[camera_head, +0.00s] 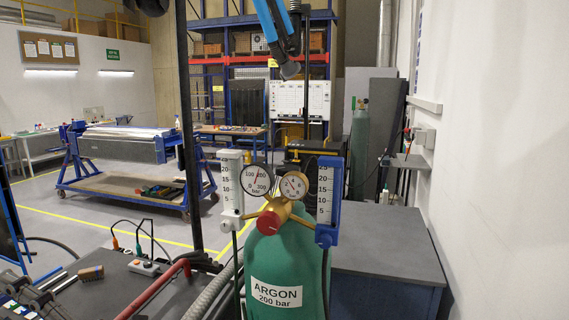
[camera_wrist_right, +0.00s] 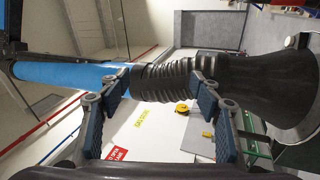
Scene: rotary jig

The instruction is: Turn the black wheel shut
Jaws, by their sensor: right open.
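I cannot make out a black wheel in either view. In the head view a green argon cylinder (camera_head: 290,255) stands upright at the centre front. Its brass regulator carries a red knob (camera_head: 268,222), two round gauges (camera_head: 256,180) and a white and a blue flow meter (camera_head: 327,200). The valve behind the regulator is largely hidden. My right gripper (camera_wrist_right: 160,88) shows only in the wrist view. Its fingers are spread open with nothing seen gripped. My left gripper is not in view.
In the wrist view a blue tube (camera_wrist_right: 60,75) with a black ribbed hose (camera_wrist_right: 165,82) and wide black hood (camera_wrist_right: 270,90) crosses behind my fingers. In the head view a grey cabinet (camera_head: 385,240) stands right of the cylinder. A dark bench (camera_head: 110,285) is at left.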

